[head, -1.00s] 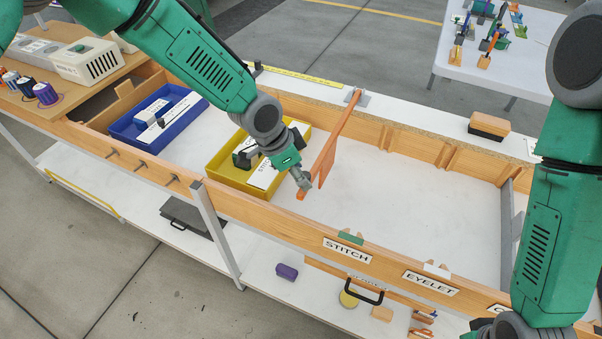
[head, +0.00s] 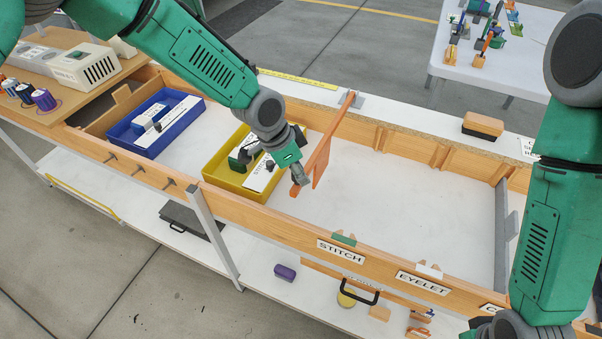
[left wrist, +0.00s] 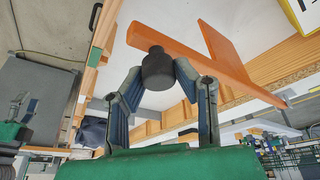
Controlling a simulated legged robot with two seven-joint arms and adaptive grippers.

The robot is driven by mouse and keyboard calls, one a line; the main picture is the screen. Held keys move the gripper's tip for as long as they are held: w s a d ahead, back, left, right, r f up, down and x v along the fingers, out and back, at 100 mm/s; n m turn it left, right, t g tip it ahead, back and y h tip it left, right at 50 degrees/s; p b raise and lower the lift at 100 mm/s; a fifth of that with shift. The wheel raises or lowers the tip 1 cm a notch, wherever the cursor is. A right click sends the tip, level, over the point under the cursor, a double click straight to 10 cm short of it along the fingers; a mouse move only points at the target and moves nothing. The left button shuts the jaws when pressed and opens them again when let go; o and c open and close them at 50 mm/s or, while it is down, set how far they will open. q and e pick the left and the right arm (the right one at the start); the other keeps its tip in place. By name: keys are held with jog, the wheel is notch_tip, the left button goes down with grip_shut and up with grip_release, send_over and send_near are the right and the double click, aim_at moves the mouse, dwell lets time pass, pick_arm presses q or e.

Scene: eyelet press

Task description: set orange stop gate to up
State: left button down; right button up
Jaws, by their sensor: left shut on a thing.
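The orange stop gate (head: 322,150) is a long bar with a flat plate hanging from it. It slopes across the bench trough from a mount on the far rail (head: 357,101) to its near end by my left gripper. My left gripper (head: 299,177) is at that near end. In the left wrist view its fingers (left wrist: 158,72) are shut on a dark round knob (left wrist: 157,70) at the end of the orange bar (left wrist: 190,55). In the head view the fingers hide the knob.
A blue tray (head: 197,118) is further left. The trough floor (head: 400,200) right of the gate is clear. A brush-like block (head: 483,126) lies on the far rail.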

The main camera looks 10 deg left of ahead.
pick_arm(q)
jog(key=w+d+r+g+p, duration=0.1)
jog(key=w+r+p, duration=0.1)
jog(key=r, duration=0.5)
jog(key=w+d+r+g+p, duration=0.1)
jog(key=w+r+p, duration=0.2)
jog(key=r, duration=0.5)
jog(key=w+r+g+y+p, duration=0.1)
jog(key=w+r+p, duration=0.2)
jog(key=w+r, duration=0.2)
jog(key=shift+d+r+n, duration=0.3)
jog(key=shift+d+r, duration=0.1)
jog(key=shift+r, duration=1.05)
